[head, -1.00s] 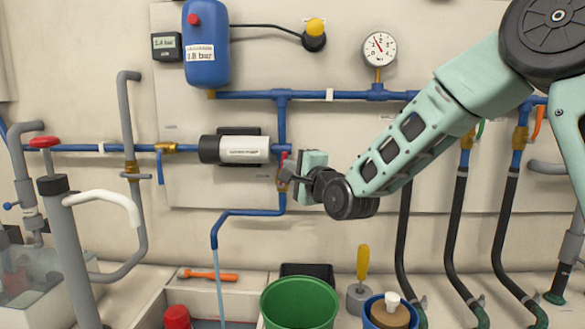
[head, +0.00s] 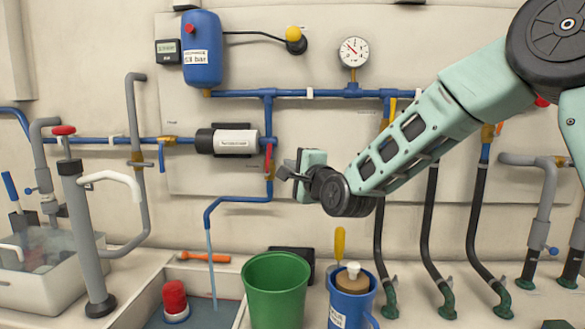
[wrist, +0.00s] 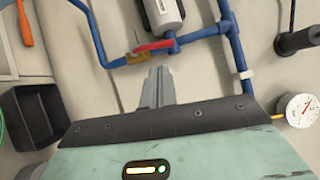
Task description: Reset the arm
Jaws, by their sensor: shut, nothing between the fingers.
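My arm reaches in from the upper right of the head view. My gripper (head: 285,172) is shut and empty, its fingers pointing left in front of the wall panel. The closed fingers also show in the wrist view (wrist: 157,88). A red-handled valve (head: 268,162) on the blue pipe is just left of the fingertips in the picture. In the wrist view its red lever (wrist: 152,47) lies beyond the fingertips, with a visible gap.
A blue tank (head: 201,55), a pump (head: 235,141) and a gauge (head: 353,52) are on the wall. Water runs from a blue pipe end. A hand pump (head: 80,230) stands left. Hoses run down at right.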

